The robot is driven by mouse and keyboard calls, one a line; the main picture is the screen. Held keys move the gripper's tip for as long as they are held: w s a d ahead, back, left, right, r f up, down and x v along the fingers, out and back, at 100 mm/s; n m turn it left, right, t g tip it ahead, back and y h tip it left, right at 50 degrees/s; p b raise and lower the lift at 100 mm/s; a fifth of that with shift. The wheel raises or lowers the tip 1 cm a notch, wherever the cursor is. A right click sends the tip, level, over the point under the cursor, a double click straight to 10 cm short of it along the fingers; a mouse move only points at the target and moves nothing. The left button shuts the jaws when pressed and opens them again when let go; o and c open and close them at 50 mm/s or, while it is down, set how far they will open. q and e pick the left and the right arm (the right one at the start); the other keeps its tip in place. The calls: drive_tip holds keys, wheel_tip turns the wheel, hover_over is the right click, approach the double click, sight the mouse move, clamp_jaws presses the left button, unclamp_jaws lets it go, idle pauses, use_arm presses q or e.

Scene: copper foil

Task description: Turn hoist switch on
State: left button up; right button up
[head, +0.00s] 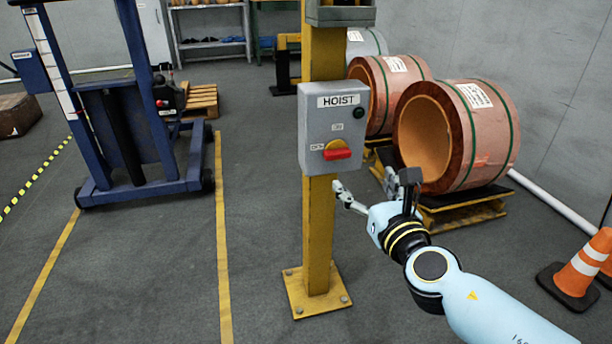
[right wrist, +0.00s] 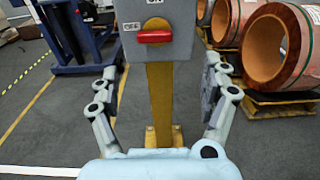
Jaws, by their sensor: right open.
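The hoist switch box (head: 318,122) is grey, labelled HOIST, and fixed to a yellow post (head: 319,225). Its red handle (head: 338,154) lies horizontal on a yellow disc, pointing toward the OFF label, with the ON label above. A small dark round button or lamp sits at the box's upper right. My right gripper (head: 372,188) is open and empty, below and to the right of the box, apart from it. In the right wrist view the red handle (right wrist: 154,36) shows ahead, above and between the spread fingers (right wrist: 162,95). My left gripper is not in view.
Copper foil coils (head: 490,135) rest on wooden pallets (head: 465,208) right of the post. An orange cone (head: 585,262) stands at the lower right. A blue lifting frame (head: 125,130) stands at the left. The floor in front of the post is clear.

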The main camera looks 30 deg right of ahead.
sight(339, 156)
drive_tip(key=shift+t, duration=0.3)
drive_tip(key=x, duration=1.1)
drive_tip(key=shift+w+a+f+b, duration=0.15)
drive_tip(key=shift+w+a+b, duration=0.2)
drive_tip(key=shift+w, duration=0.1)
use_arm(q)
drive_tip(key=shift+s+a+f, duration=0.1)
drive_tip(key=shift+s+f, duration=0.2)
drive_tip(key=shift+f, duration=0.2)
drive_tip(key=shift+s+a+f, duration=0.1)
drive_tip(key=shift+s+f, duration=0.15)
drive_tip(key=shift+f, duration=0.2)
use_arm(e)
drive_tip(key=c, duration=1.2)
